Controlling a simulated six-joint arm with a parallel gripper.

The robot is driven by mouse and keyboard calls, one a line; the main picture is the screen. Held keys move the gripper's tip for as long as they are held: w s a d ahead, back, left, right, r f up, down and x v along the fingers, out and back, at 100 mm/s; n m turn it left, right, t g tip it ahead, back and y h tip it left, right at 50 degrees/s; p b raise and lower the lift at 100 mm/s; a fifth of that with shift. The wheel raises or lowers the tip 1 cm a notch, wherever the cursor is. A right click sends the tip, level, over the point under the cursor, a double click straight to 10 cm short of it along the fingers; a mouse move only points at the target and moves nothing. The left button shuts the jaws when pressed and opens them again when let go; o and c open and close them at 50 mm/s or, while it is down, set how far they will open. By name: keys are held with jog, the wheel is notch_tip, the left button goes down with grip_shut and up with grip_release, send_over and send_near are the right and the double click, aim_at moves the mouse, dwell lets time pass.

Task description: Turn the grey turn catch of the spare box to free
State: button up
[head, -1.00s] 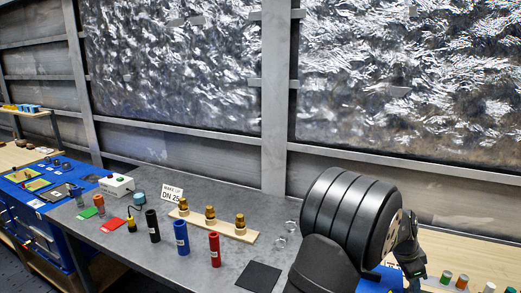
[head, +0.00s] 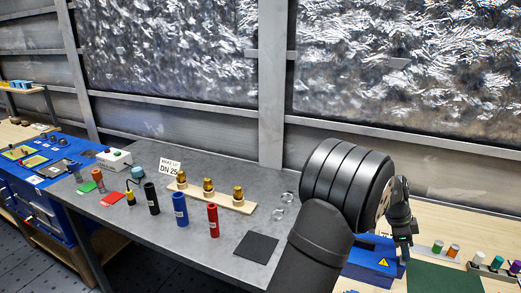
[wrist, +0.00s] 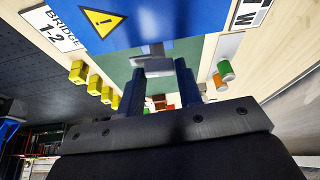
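The spare box appears to be the blue box (head: 372,264) with a yellow warning triangle, at the lower right of the head view. Its blue face (wrist: 150,18) fills the top of the wrist view. A small grey block, apparently the turn catch (wrist: 152,61), shows at the edge of that face. My gripper (wrist: 160,68) has its two dark fingers apart, with a clear gap between them. The fingertips are close to the grey block; whether they touch it I cannot tell. In the head view my gripper (head: 403,244) is beside the box's right end, its fingers too small to read.
A dark green mat (head: 440,278) lies right of the box. Green and orange cylinders (head: 452,250) stand behind it. Several yellow blocks (wrist: 94,84) and a "BRIDGE 1-2" label (wrist: 52,27) show in the wrist view. A wooden strip with brass fittings (head: 208,190) stands left.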

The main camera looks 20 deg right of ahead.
jog(key=shift+r, duration=0.1)
jog(key=shift+w+a+r+n, duration=0.15)
jog(key=shift+a+r+n, duration=0.1)
jog(key=shift+n, duration=0.15)
jog(key=s+a+r+n+t, duration=0.2)
jog(key=s+r+n+t, duration=0.1)
jog(key=r+n, duration=0.5)
jog(key=s+a+r+n+t, duration=0.2)
jog(key=a+r+n+t, duration=0.1)
jog(key=r+n, duration=0.4)
jog(key=x, duration=1.7)
jog(key=shift+s+d+f, duration=0.1)
jog(key=shift+s+d, duration=0.2)
jog(key=shift+s, duration=0.05)
